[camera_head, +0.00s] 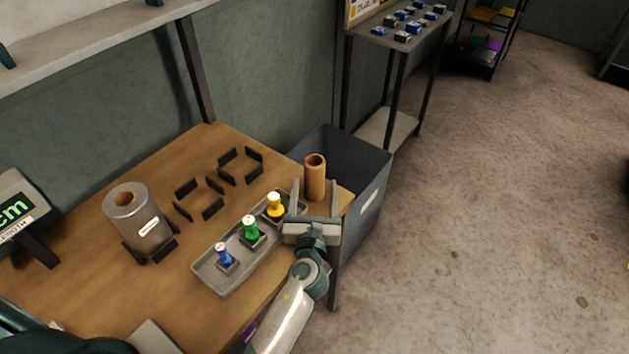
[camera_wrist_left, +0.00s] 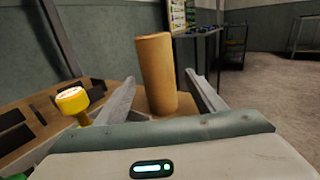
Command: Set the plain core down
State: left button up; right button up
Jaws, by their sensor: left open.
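The plain core (camera_head: 315,178) is a brown cardboard tube standing upright at the right corner of the wooden table. It also shows in the left wrist view (camera_wrist_left: 157,75), with its base on the wood. My left gripper (camera_head: 314,197) is open, with one finger on each side of the core. In the left wrist view, gaps show between the core and both fingers. My right gripper is not in view.
A grey bin (camera_head: 372,172) stands just beyond the table corner. A grey tray (camera_head: 213,276) with blue, green and yellow-topped pieces lies left of my gripper. A silver foil roll (camera_head: 141,221) stands further left, near empty dark holders (camera_head: 199,198).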

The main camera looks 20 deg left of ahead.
aim_at(314, 186)
pick_arm(q)
jog(key=shift+x, duration=1.75)
jog(key=c, duration=1.3)
jog(key=shift+o, duration=0.2)
jog(key=shift+r, duration=0.1)
jog(key=shift+a+r, duration=0.1)
